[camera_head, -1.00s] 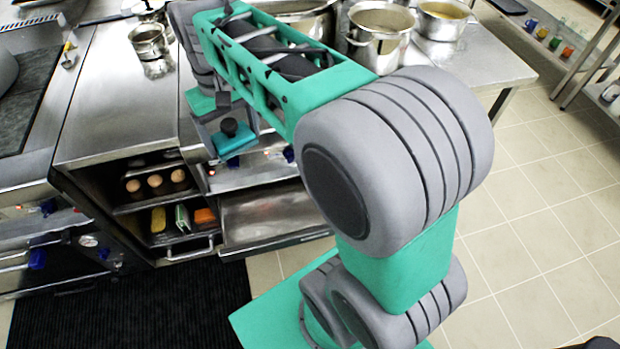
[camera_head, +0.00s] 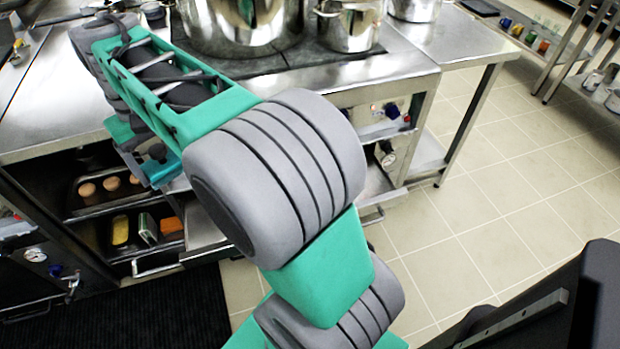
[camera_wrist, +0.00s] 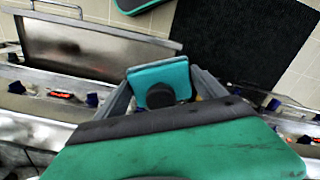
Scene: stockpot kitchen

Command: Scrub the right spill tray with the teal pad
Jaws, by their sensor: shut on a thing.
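My gripper (camera_wrist: 165,88) is shut on the dark round knob (camera_wrist: 160,95) of the teal pad (camera_wrist: 165,73). The pad also shows in the head view (camera_head: 161,172), held in front of the steel cabinet and partly covered by my arm. A pulled-out steel tray (camera_wrist: 95,50) lies left of the pad in the wrist view, with brownish marks on its surface. In the head view a tray (camera_head: 203,232) at the cabinet front is mostly hidden behind my arm. The pad appears apart from it. I cannot tell surely whether this is the right tray.
An open shelf holds brown round items (camera_head: 112,185), a yellow item (camera_head: 120,230) and an orange one (camera_head: 171,225). Large pots (camera_head: 240,25) stand on the stove above. A black mat (camera_head: 170,310) covers the floor in front. Open tiled floor (camera_head: 470,230) lies to the right.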

